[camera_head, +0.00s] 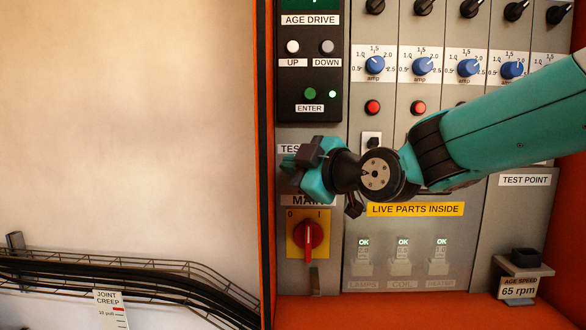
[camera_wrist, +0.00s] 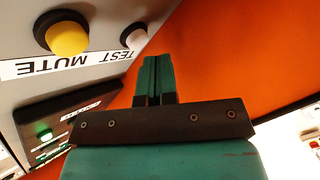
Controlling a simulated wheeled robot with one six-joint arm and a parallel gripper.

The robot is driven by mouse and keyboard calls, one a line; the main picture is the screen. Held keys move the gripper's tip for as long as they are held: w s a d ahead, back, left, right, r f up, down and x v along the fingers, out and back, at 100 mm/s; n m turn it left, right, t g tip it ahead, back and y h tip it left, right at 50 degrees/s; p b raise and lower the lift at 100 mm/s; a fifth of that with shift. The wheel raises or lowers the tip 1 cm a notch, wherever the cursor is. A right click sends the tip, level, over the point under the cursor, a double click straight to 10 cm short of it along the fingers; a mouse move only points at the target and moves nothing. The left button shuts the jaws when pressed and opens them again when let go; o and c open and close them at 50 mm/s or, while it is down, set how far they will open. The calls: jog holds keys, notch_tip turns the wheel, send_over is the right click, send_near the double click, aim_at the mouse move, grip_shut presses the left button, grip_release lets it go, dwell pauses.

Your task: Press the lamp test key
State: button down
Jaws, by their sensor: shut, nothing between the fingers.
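The test key is a small white round button (camera_wrist: 137,37) beside the word TEST on the grey panel in the wrist view. A larger yellow button (camera_wrist: 68,38) stands left of it by the word MUTE. My gripper (camera_wrist: 154,60) is shut and empty, its green fingertips just below and right of the white button in that picture. I cannot tell the depth gap between them. In the head view my gripper (camera_head: 312,168) is in front of the panel, covering part of the label starting TES (camera_head: 289,149) and most of the buttons there.
Below my gripper is a red rotary handle (camera_head: 308,240) on a yellow plate. Above are the ENTER button (camera_head: 310,94) and blue knobs (camera_head: 375,65). An orange cabinet edge (camera_head: 265,200) runs along the left. A small bracket (camera_head: 523,265) juts out lower right.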

jog(key=s+b, duration=0.2)
jog(key=s, duration=0.1)
jog(key=shift+s+a+f, duration=0.1)
jog(key=shift+s, duration=0.3)
jog(key=shift+s+b, duration=0.45)
jog(key=shift+s, duration=0.4)
